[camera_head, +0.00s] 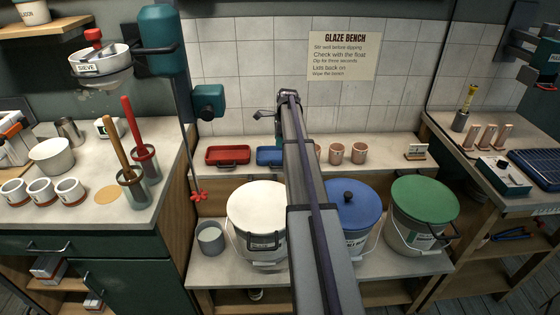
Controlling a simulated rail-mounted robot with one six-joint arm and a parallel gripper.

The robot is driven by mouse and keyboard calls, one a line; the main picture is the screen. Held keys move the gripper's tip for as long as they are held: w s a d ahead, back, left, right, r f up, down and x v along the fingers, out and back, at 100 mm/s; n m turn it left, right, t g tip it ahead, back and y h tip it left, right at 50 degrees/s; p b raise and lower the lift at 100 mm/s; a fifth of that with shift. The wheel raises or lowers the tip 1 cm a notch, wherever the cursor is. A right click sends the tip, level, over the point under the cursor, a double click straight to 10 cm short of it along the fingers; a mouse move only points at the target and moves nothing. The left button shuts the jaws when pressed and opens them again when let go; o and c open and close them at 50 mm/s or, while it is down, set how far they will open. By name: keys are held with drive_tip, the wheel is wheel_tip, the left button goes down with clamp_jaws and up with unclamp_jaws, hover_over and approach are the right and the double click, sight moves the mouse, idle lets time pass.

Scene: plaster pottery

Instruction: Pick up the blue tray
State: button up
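The blue tray (268,156) lies on the pale back shelf, just right of a red tray (228,155). Only its left part shows; my arm crosses in front and hides the rest. My arm reaches from the bottom middle up toward the shelf. My gripper (279,127) is at the arm's far end, in front of the tiled wall and seemingly above the blue tray. It is small and partly hidden by my arm, so I cannot tell whether its fingers are apart or touch the tray.
Several terracotta cups (336,154) stand right of my arm on the shelf. Below are lidded buckets in white (258,208), blue (352,205) and green (424,200). A teal pump (208,102) hangs left of the trays.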

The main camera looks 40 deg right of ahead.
drive_tip(key=d, duration=0.2)
drive_tip(key=b, duration=0.6)
hover_over(279, 161)
drive_tip(key=shift+m, duration=0.3)
drive_tip(key=f, duration=0.6)
drive_tip(key=shift+d, duration=0.35)
drive_tip(key=f+b, duration=0.5)
drive_tip(key=shift+w+a+f, duration=0.1)
drive_tip(key=shift+a, duration=0.2)
drive_tip(key=shift+r, duration=0.25)
clamp_jaws()
